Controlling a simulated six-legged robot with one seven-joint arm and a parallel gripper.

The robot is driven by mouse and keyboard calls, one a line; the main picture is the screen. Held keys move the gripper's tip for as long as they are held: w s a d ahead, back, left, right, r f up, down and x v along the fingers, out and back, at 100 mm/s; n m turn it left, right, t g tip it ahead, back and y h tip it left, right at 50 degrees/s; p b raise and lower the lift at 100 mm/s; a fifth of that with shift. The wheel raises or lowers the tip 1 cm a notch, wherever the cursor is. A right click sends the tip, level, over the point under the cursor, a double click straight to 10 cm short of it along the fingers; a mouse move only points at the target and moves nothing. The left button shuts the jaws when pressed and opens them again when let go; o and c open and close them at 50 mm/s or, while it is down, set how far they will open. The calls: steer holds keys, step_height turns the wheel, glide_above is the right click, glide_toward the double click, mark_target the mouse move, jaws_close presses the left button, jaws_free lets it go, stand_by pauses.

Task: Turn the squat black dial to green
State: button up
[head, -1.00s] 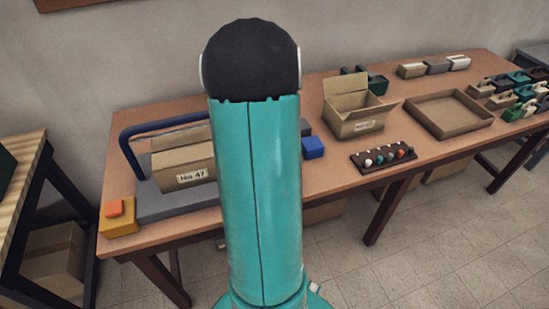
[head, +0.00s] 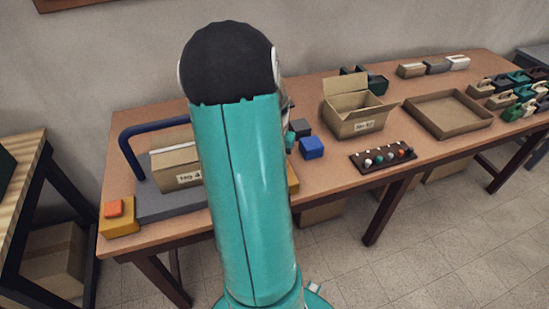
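I cannot make out a squat black dial or a green mark in the head view. My own teal arm with its black joint stands across the middle of the picture and hides part of the table (head: 330,178). My gripper is not visible; it appears to be behind the arm. A small teal and dark piece, likely part of my arm, shows at the arm's right edge, close to a blue block (head: 312,148) and a dark grey block (head: 300,127). A yellow-orange thing (head: 293,178) is partly hidden behind the arm.
A carton (head: 176,165) sits on a grey base (head: 165,207) with a blue bar (head: 127,147), beside a yellow box with an orange top (head: 119,220).

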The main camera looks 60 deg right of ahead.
stand_by(0.4)
steer(key=o, duration=1)
steer(key=shift+r, duration=0.15)
step_height(320, 180, up, 14)
steer(key=shift+f, duration=0.2)
steer(key=shift+a, duration=0.1)
